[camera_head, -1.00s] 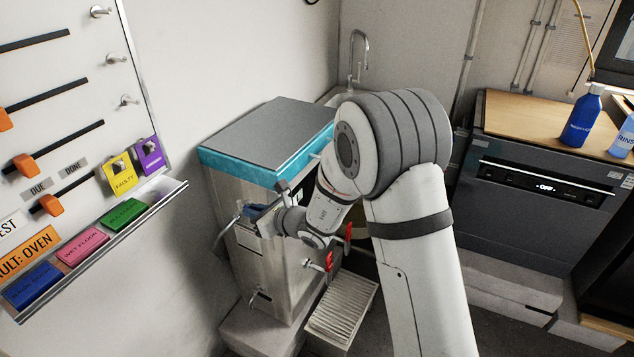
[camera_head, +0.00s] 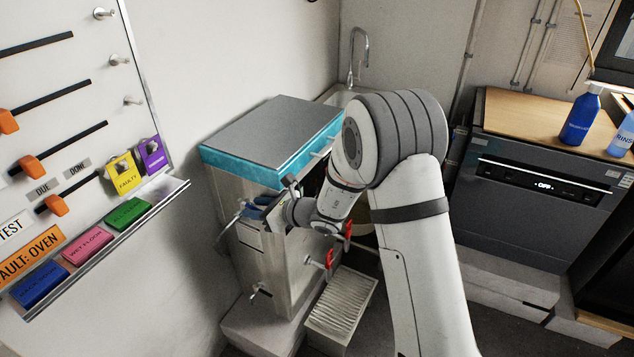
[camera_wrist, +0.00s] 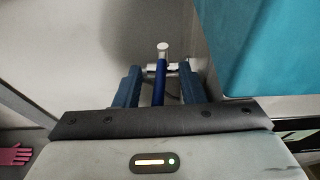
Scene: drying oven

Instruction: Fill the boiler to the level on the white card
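The boiler (camera_head: 262,270) is a steel box with a grey lid and a teal band; the band also shows in the wrist view (camera_wrist: 270,45). My gripper (camera_head: 255,207) is at its left side, pointing left. In the wrist view my gripper (camera_wrist: 158,74) has its two blue fingers apart, one on each side of a blue lever (camera_wrist: 160,80) with a metal end. Gaps show on both sides of the lever. A bent pipe (camera_head: 230,222) leaves the boiler's left side. My arm hides part of the boiler's front, and I cannot make out the white card or the water level.
Red-handled taps (camera_head: 328,259) stick out from the boiler's front above a ribbed drip tray (camera_head: 342,305). A sink tap (camera_head: 355,55) stands behind. A wall board (camera_head: 60,130) with tags is at left. A dishwasher (camera_head: 535,185) and blue bottle (camera_head: 580,118) are at right.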

